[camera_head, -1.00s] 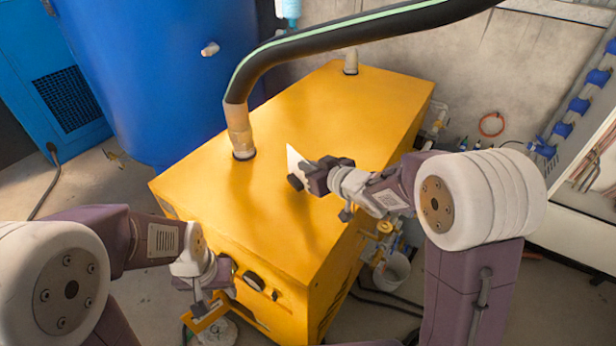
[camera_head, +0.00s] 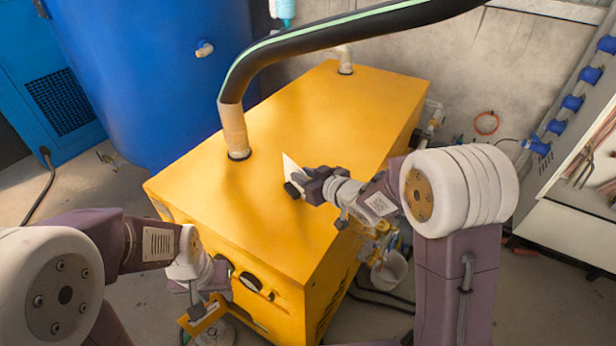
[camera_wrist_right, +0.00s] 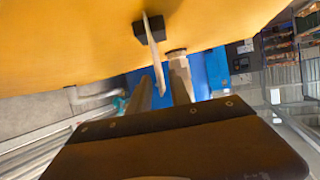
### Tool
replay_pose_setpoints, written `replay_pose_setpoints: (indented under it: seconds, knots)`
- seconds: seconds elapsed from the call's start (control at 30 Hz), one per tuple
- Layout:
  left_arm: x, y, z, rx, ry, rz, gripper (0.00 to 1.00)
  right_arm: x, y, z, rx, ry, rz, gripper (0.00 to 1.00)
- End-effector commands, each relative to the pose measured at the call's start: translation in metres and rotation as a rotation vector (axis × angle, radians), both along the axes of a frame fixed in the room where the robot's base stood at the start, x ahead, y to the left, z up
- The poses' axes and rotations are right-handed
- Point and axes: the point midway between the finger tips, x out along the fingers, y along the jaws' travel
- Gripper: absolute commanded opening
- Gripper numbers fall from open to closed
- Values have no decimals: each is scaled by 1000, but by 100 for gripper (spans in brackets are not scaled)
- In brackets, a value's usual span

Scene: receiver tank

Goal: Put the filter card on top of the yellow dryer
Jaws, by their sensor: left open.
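The yellow dryer (camera_head: 290,120) is a large box with a broad flat top, in the middle of the head view. My right gripper (camera_head: 297,187) is over the dryer's top, toward its right side. It is shut on the thin white filter card (camera_head: 290,167), which stands tilted up from the fingers. In the right wrist view the card (camera_wrist_right: 154,52) shows nearly edge-on beside a black fingertip, with the dryer's yellow surface (camera_wrist_right: 70,30) behind. I cannot tell whether the card touches the top. My left gripper (camera_head: 202,308) is open, low in front of the dryer's front face.
A thick black hose (camera_head: 330,45) rises from a fitting (camera_head: 234,130) on the dryer's top and runs to the upper right. A blue tank (camera_head: 150,70) stands behind left. A white bucket (camera_head: 390,270) is beside the dryer's right side. The front part of the top is clear.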

Motion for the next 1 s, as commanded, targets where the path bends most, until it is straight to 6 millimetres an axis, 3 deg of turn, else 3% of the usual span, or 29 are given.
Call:
replay_pose_setpoints:
  seconds: [0.17,0.47,0.6,0.9,1.0]
  knots:
    - [0,0,1,0,0,0,41,-18,-12,12,-1,-3,-2,24]
    - [0,0,7,0,0,0,41,-71,-45,39,-1,-3,-3,24]
    - [0,0,-1,0,0,0,41,-85,-53,43,1,-4,-1,24]
    - [0,0,-3,0,0,0,41,-95,-59,48,0,1,-2,24]
    - [0,0,-3,0,0,0,41,-90,-72,37,-34,33,-65,24]
